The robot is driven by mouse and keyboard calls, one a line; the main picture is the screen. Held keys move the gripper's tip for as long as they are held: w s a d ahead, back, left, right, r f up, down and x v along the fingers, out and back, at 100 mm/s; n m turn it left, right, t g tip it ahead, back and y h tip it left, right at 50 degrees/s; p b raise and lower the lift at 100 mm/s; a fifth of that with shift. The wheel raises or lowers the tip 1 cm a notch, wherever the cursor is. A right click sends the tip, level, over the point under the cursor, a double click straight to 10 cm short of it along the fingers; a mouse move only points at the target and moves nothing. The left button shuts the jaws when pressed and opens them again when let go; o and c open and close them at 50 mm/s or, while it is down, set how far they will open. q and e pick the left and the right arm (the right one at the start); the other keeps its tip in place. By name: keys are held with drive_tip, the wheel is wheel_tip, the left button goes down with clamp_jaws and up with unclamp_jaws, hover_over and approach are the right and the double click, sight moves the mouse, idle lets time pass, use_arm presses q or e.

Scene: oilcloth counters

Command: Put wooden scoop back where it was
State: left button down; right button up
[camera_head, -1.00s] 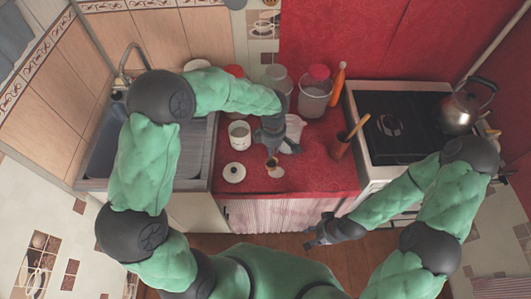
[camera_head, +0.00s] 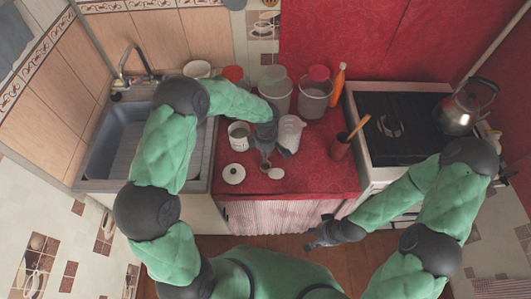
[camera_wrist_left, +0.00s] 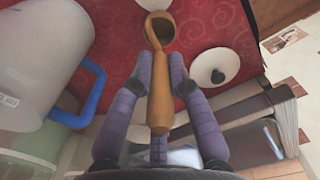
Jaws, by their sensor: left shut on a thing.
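The wooden scoop (camera_wrist_left: 157,85) is in my left gripper (camera_wrist_left: 158,78), its handle between the two purple-grey fingers. Its round bowl points away from the wrist, over the red counter. In the head view my left gripper (camera_head: 265,156) hangs over the counter, between the open white canister (camera_head: 239,137) and the white jug (camera_head: 290,132). Only a small part of the scoop shows there below the fingers. My right gripper (camera_head: 318,240) is low in front of the counter, away from the objects; its finger opening is unclear.
A white lid (camera_head: 233,174) with a dark knob and a small pale round piece (camera_head: 275,173) lie near the front edge. Red-lidded jars (camera_head: 315,95) stand behind. The sink (camera_head: 115,145) is left.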

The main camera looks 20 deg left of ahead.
use_arm(q)
drive_tip(key=shift+f, duration=0.15)
drive_tip(key=c, duration=1.2)
unclamp_jaws()
wheel_tip(320, 180, up, 12)
drive_tip(key=shift+r+p, duration=0.2)
drive_tip(key=shift+p, duration=0.3)
